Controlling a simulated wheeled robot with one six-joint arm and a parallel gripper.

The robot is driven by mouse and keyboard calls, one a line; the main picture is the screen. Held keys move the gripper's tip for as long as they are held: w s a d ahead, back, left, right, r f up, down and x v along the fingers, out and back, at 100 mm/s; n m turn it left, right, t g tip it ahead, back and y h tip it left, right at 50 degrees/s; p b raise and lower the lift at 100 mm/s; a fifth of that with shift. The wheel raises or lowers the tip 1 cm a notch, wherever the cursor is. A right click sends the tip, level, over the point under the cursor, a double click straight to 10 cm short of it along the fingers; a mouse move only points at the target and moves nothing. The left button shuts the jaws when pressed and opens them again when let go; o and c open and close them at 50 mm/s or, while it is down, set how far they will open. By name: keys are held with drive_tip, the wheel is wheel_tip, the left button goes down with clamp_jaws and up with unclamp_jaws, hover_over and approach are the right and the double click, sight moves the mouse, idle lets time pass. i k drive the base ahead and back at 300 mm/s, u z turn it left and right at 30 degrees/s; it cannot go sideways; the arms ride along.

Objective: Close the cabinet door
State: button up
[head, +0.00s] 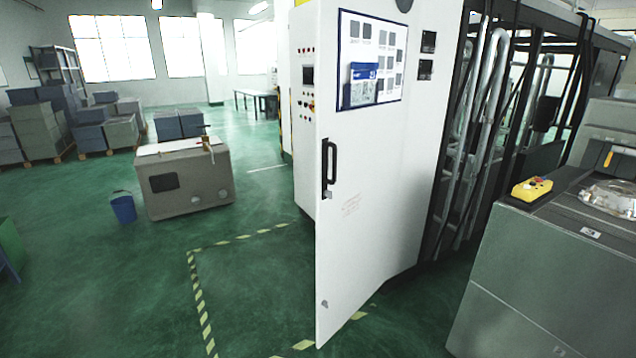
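The white cabinet door (372,200) stands ajar in the middle of the head view, its free edge swung out toward me. A black bar handle (328,165) sits upright near its left edge. A framed sheet of pictures and a blue-and-white holder are fixed to its upper part. Part of the cabinet body (306,120), with a screen and buttons, shows behind the door's left edge. The cabinet's inside is hidden by the door. My gripper is not in view.
A grey machine (560,270) with a yellow control box (532,189) stands close at the right. Yellow-black floor tape (200,290) marks the floor before the door. A grey box unit (185,180) and blue bucket (124,208) stand left. The green floor between is clear.

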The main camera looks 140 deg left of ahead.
sight(359, 148)
drive_tip(key=u, duration=4.25)
drive_tip(key=k, duration=0.45)
drive_tip(key=u, duration=1.2)
drive_tip(key=i, duration=1.9)
drive_tip(key=z, duration=0.3)
